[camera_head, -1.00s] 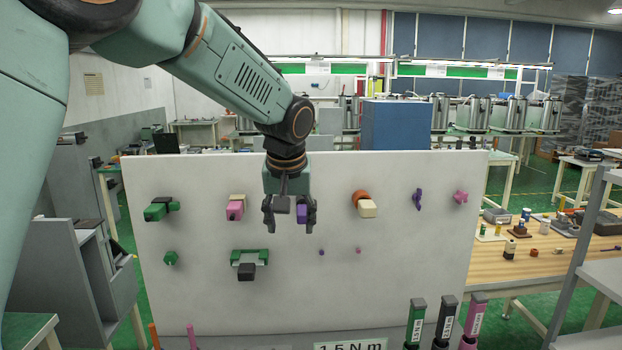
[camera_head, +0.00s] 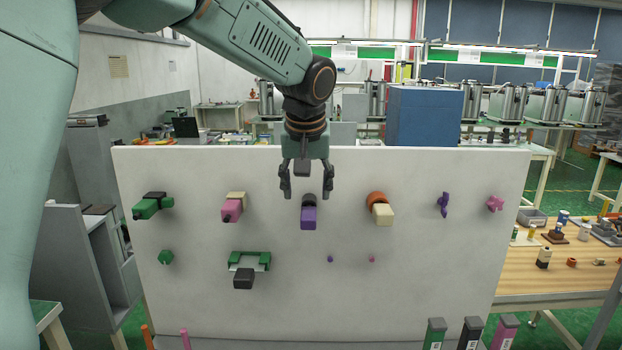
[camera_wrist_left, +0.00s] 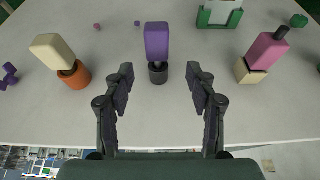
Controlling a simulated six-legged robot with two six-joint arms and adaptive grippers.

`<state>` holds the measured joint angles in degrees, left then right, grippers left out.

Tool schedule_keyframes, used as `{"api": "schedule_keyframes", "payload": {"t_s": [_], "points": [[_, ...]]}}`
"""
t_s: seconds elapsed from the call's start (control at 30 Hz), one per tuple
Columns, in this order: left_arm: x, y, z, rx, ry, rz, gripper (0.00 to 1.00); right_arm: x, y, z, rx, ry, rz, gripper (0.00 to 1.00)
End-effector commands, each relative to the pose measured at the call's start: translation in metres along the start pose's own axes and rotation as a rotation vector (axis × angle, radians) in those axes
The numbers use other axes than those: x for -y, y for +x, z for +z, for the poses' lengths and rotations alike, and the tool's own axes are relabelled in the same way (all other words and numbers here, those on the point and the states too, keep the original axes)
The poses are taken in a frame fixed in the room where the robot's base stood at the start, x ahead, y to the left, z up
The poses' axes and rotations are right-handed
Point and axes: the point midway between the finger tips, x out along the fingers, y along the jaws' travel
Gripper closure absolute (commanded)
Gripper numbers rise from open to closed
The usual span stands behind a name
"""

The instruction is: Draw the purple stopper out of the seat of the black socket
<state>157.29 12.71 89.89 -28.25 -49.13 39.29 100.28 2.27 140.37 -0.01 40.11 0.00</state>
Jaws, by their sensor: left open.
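The purple stopper (camera_head: 308,219) is a block that sits in the black socket (camera_head: 308,199) on the upright white board. In the left wrist view the purple stopper (camera_wrist_left: 157,41) stands out from the small black socket (camera_wrist_left: 158,74), with a short dark neck between them. My left gripper (camera_head: 306,190) is open and empty. Its fingers are on either side of the socket in the head view, and the stopper shows just below them. In the left wrist view the left gripper (camera_wrist_left: 160,77) has clear gaps between its fingers and the socket. My right gripper is not in view.
On the board (camera_head: 200,300), a pink block (camera_head: 232,210) is to the left and a cream block in an orange socket (camera_head: 376,198) to the right. A green bracket with a dark block (camera_head: 244,281) is lower left. Bare board surrounds the stopper.

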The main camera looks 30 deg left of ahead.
Motion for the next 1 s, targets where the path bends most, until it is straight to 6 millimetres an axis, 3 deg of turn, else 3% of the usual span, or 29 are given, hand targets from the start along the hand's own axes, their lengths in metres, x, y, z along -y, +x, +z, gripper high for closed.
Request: {"api": "schedule_keyframes", "payload": {"t_s": [0.4, 0.8, 1.0], "points": [[-0.001, 0.055, 0.002, 0.002, 0.000, -0.001, 0.43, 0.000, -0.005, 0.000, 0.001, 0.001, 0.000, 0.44], [-0.003, 0.063, -0.002, -0.001, 0.000, 0.000, 0.43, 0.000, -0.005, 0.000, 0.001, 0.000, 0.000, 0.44], [-0.003, 0.063, -0.002, 0.000, 0.001, 0.000, 0.60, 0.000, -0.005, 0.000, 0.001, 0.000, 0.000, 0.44]]}}
